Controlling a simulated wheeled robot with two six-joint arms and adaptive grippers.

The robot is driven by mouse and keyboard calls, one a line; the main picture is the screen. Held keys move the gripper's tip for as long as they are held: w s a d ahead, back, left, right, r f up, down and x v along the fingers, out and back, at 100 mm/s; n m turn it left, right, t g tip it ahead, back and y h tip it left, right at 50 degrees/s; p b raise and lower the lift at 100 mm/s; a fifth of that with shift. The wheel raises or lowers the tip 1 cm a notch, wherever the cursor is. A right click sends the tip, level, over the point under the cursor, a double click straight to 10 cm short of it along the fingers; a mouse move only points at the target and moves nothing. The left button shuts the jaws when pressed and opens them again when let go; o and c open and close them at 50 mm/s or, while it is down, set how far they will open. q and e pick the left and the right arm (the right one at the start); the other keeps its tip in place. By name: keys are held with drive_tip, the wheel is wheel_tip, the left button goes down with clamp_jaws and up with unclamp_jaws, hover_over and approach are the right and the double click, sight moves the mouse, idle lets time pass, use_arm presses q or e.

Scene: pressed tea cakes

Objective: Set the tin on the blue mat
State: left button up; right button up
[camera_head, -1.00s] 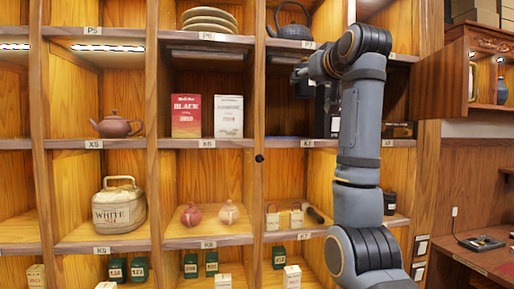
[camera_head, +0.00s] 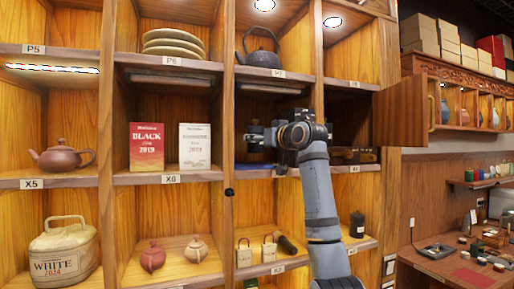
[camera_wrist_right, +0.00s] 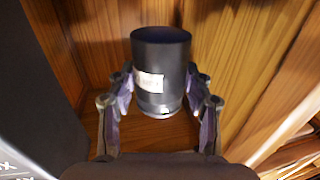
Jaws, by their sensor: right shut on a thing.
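The tin is a dark cylinder with a small white label; it shows in the right wrist view (camera_wrist_right: 160,60). My right gripper (camera_wrist_right: 160,108) is shut around its sides, with a finger on each side. In the head view my right gripper (camera_head: 256,138) is inside the middle compartment under the teapot shelf, a little above its floor. The tin is hard to make out there against the dark gripper. A thin dark bluish strip (camera_head: 254,167) lies on that compartment's floor below the gripper; I cannot tell surely that it is the blue mat. My left gripper is not in view.
Wooden dividers and shelf edges enclose the compartment. An open cabinet door (camera_head: 400,112) juts out at right. Another dark tin (camera_head: 357,224) stands on a lower shelf.

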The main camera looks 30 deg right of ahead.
sight(261, 152)
drive_tip(key=shift+d+f, duration=0.15)
drive_tip(key=shift+f, duration=0.05)
drive_tip(key=shift+s+f, duration=0.1)
drive_tip(key=f, duration=0.3)
drive_tip(key=shift+w+f, duration=0.3)
drive_tip(key=shift+w, duration=0.1)
drive_tip(key=shift+d+f, duration=0.1)
drive_tip(key=shift+s, duration=0.1)
drive_tip(key=o, duration=0.8)
drive_tip(key=shift+a+f, duration=0.1)
drive_tip(key=shift+a, duration=0.15)
drive_tip(key=shift+c, duration=0.2)
drive_tip(key=o, duration=0.4)
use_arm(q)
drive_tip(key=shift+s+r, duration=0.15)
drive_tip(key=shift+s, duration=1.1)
use_arm(e)
drive_tip(key=shift+d, duration=0.1)
